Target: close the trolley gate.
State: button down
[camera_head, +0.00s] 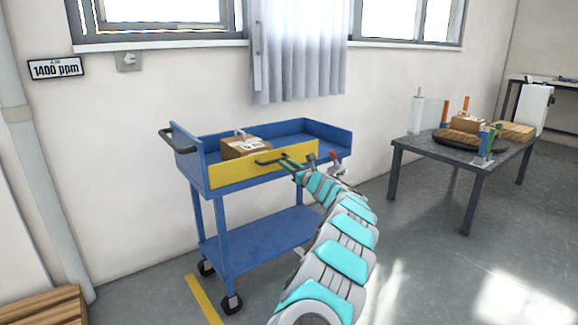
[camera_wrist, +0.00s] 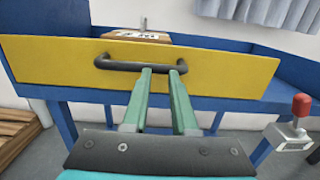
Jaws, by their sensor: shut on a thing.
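The blue trolley (camera_head: 262,235) stands by the wall. In the head view, the gate's right end stops short of the tray's right corner. A dark bar handle (camera_head: 266,161) is on the gate, and it also shows in the wrist view (camera_wrist: 118,64). My gripper (camera_wrist: 163,72) is shut on the handle with its green fingers, near the handle's right part.
A cardboard box (camera_head: 240,147) sits in the tray behind the gate. A red-knobbed grey fitting (camera_wrist: 299,108) is at the trolley's right. A grey table (camera_head: 440,157) with boxes stands at right. A wooden pallet (camera_head: 42,305) is at lower left.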

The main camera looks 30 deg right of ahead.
jog(key=r, duration=0.1)
jog(key=w+a+r, duration=0.1)
jog(key=shift+a+r+y, duration=0.2)
jog(key=shift+r+y, duration=0.1)
jog(key=shift+r, duration=0.1)
jog(key=s+d+f+b, duration=0.1)
jog(key=s+f+b, duration=0.2)
jog(key=f, duration=0.2)
jog(key=s+r, duration=0.6)
jog(key=r, duration=0.1)
jog(key=shift+d, duration=0.4)
jog(key=shift+a, duration=0.1)
